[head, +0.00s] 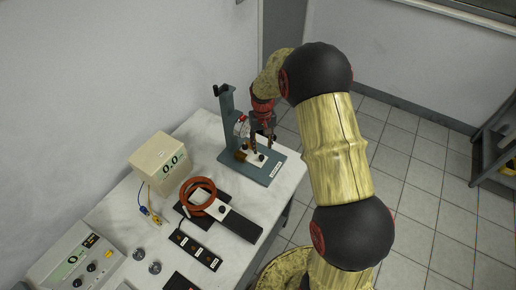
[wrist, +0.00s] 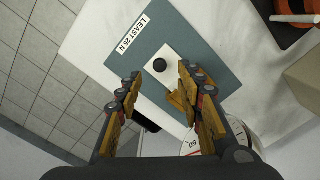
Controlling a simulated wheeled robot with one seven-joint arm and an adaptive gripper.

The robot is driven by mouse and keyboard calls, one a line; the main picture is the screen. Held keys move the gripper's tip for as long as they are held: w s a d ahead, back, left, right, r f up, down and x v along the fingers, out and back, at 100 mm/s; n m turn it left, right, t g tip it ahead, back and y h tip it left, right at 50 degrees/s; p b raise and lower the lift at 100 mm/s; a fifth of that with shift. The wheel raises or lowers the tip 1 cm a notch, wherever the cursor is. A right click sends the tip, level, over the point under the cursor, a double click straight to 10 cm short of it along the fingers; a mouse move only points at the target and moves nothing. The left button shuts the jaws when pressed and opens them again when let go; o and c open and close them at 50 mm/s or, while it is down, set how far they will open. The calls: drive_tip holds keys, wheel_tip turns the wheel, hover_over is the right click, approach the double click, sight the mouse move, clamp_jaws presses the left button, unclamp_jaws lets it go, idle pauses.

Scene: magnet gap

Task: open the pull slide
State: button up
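The pull slide looks to be the white piece (head: 255,157) with a black knob, on the blue-grey base plate (head: 270,173) of an upright stand (head: 228,125). In the wrist view the white slide (wrist: 170,55) lies on the plate, its black knob (wrist: 159,66) between the fingertips in the picture. A brass-coloured piece (wrist: 178,104) is beside it, partly hidden by a finger. My gripper (head: 262,145) points down over the plate beside the post. It also shows in the wrist view (wrist: 157,76), open, its fingers apart and empty. I cannot tell whether it touches the knob.
A round dial (wrist: 192,140) is partly hidden behind my gripper. On the white table stand a beige meter box (head: 160,162), an orange ring (head: 198,190) on a dark piece, and a control box (head: 78,265). A wall is behind; tiled floor lies right.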

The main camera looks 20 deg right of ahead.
sight(262, 156)
drive_tip(key=shift+w+d+f, duration=0.1)
drive_tip(key=shift+w, duration=0.2)
drive_tip(key=shift+f, duration=0.4)
wheel_tip(262, 156, down, 7)
drive_tip(key=shift+r+b, duration=0.15)
drive_tip(key=shift+b, duration=0.4)
drive_tip(key=shift+c, duration=1.1)
clamp_jaws()
